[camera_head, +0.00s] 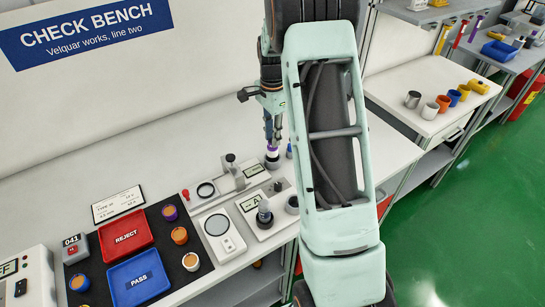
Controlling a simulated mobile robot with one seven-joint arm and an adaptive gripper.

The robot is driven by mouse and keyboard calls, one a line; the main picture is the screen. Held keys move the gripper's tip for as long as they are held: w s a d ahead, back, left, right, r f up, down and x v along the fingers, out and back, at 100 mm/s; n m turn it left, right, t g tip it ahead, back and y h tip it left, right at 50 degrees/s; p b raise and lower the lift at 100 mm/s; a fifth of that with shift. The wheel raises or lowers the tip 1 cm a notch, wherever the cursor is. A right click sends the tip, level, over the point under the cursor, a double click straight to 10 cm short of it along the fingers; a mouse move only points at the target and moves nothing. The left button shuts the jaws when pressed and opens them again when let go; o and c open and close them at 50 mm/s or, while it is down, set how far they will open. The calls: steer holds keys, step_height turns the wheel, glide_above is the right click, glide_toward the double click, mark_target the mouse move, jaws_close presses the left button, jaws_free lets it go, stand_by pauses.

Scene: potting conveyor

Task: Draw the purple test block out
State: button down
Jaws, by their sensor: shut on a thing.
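The purple test block (272,150) shows as a small purple piece at the back of the white bench, right of the middle. My gripper (272,143) points down over it from the back, its fingers closed at the purple piece. A pale and dark part sits directly below the purple; I cannot tell whether it belongs to the block or to a holder. My arm covers the area just to the right.
A clamp stand and gauges (229,172) stand just left of the block. A red REJECT tray (126,215) and a blue PASS tray (162,283) lie on a black mat with several small pots. A side table (425,75) with cups stands right.

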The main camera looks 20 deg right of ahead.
steer(key=shift+r, duration=0.15)
steer(key=shift+r+p, duration=1)
steer(key=shift+r, duration=0.4)
steer(key=shift+r, duration=0.1)
step_height(320, 180, up, 7)
steer(key=p, duration=0.4)
stand_by(0.4)
